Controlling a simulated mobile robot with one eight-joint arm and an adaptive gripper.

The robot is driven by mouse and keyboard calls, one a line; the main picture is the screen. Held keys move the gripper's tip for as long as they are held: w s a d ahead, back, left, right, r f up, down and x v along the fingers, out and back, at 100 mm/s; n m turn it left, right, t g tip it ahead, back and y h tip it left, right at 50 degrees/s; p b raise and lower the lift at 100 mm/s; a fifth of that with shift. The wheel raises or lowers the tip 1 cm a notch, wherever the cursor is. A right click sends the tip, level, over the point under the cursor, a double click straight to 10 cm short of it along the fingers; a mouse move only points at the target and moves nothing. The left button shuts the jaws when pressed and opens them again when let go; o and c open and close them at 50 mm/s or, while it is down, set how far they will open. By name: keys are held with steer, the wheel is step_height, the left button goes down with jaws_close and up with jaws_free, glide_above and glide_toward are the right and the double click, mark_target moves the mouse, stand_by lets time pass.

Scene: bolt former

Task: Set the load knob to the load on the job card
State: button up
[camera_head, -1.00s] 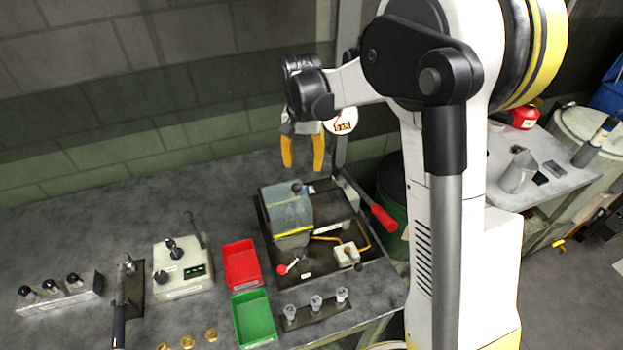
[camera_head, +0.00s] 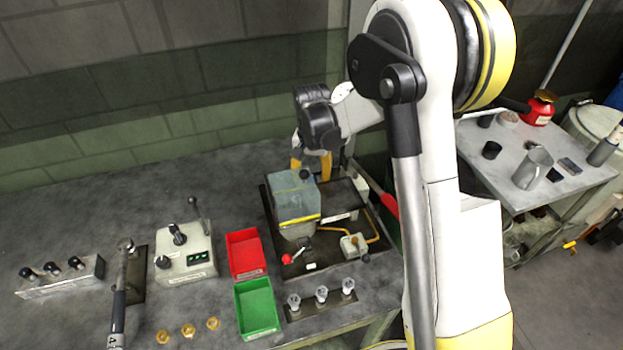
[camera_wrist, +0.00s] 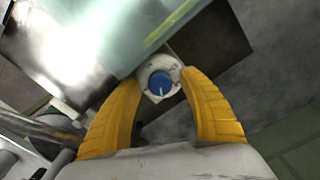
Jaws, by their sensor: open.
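My gripper (camera_head: 311,166) is at the back of the grey-blue machine housing (camera_head: 291,200), pointing down, partly hidden by it. In the wrist view, my gripper (camera_wrist: 160,78) has its yellow fingers open. A round blue knob (camera_wrist: 161,86) with a white pointer mark on a pale base shows between the fingertips. I cannot tell whether the fingers touch it, and no load scale is readable. The blue knob is hidden in the head view. I cannot make out a job card.
On the bench stand a control box (camera_head: 187,255) with dark knobs and a green display, a red tray (camera_head: 245,254), and a green tray (camera_head: 257,309). The bench's back left is clear.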

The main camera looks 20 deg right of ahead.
jaws_close()
steer(key=shift+n, duration=0.4)
steer(key=n, duration=0.4)
steer(key=shift+n, duration=0.4)
steer(key=n, duration=0.6)
steer(key=shift+b, duration=0.4)
jaws_free()
